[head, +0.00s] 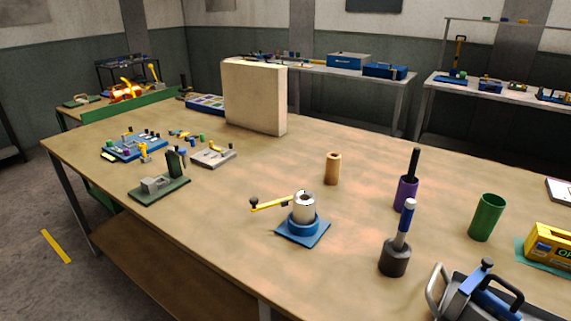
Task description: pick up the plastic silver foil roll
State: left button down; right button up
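A short silver cylinder (304,207), which looks like the silver foil roll, stands upright in a round blue holder on a square blue base (302,236) near the middle of the table. A yellow crank arm (272,204) with a dark knob extends left beside its top; I cannot tell whether the two touch. Neither of my grippers shows in the head view.
A tan cylinder (332,169) stands behind the silver one. To the right are a purple cup (405,194), a dark pot (394,259) with a blue-handled tool, a green cup (487,218) and a yellow box (551,246). A beige block (255,98) stands at the back.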

aim_at(305, 202)
jog(key=i+j+z, duration=0.1)
jog(key=j+z, duration=0.25)
jog(key=j, duration=0.5)
jog(key=j+z, duration=0.4)
jog(key=j, duration=0.5)
